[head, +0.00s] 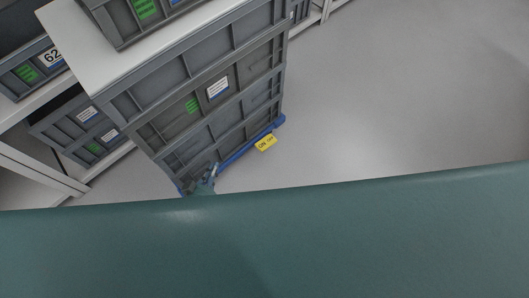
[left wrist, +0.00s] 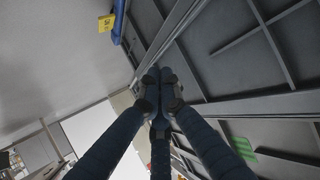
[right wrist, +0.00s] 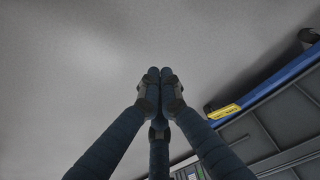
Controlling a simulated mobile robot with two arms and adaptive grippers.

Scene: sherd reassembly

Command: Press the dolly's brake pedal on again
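The blue dolly (head: 240,154) stands on the floor under a stack of grey crates. Its yellow brake pedal (head: 265,142), with small dark lettering, sticks out at the side low over the floor; its tilt cannot be made out. The pedal also shows in the left wrist view (left wrist: 105,23) and the right wrist view (right wrist: 225,112). My left gripper (left wrist: 160,72) has its fingers together with nothing between them, beside the crate wall and apart from the pedal. My right gripper (right wrist: 160,75) is shut and empty over the floor, apart from the pedal; the head view does not show it.
The grey crate stack (head: 205,100) rises above the dolly. A shelf (head: 70,185) with labelled crates stands at the left. A dark caster (right wrist: 308,38) shows at the dolly's corner. The grey floor (head: 400,90) to the right is clear.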

